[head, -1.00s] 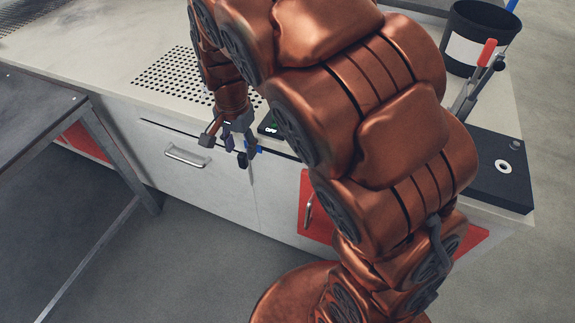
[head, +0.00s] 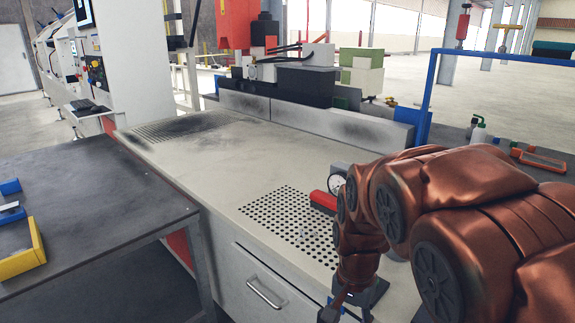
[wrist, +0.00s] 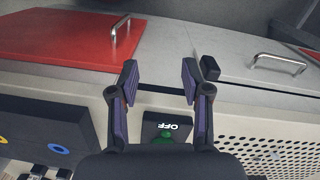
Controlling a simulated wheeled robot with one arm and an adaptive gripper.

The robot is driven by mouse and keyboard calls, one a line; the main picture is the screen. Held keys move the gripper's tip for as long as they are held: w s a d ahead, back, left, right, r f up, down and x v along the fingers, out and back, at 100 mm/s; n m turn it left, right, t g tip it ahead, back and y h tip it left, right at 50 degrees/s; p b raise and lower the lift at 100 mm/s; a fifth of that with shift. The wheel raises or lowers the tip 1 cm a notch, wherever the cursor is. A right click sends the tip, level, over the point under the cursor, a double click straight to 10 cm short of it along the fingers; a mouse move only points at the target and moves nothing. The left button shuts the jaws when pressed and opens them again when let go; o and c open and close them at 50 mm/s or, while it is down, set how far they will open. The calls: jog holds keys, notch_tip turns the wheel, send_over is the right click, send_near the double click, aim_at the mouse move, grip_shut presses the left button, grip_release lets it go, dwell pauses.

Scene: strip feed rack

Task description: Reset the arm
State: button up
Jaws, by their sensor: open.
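My gripper (wrist: 158,82) is open in the wrist view, with nothing between its two dark, purple-lined fingers. It hangs in front of the workbench's front side. In the head view my copper arm comes in from the right, and its wrist end shows at the bottom edge; the fingertips are cut off there. A dark box marked OFF with a green part (wrist: 168,130) shows beyond the fingers in the wrist view.
The light workbench (head: 235,165) has a perforated plate (head: 290,225) and a round gauge (head: 337,183) near my arm. A drawer handle (head: 265,292) sticks out. A red panel (wrist: 62,42) is at upper left in the wrist view. A dark table (head: 90,205) stands left.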

jog(key=s+d+n+g, duration=0.1)
jog(key=s+d+n, duration=0.2)
jog(key=s, duration=0.7)
jog(key=s+d+n+g, duration=0.15)
jog(key=s+n, duration=0.25)
jog(key=s, duration=0.6)
notch_tip(320, 180, up, 23)
jog(key=t+p, duration=0.1)
jog(key=p, duration=2)
jog(key=shift+s+d, duration=0.35)
jog(key=shift+d, duration=0.05)
jog(key=shift+t, duration=0.25)
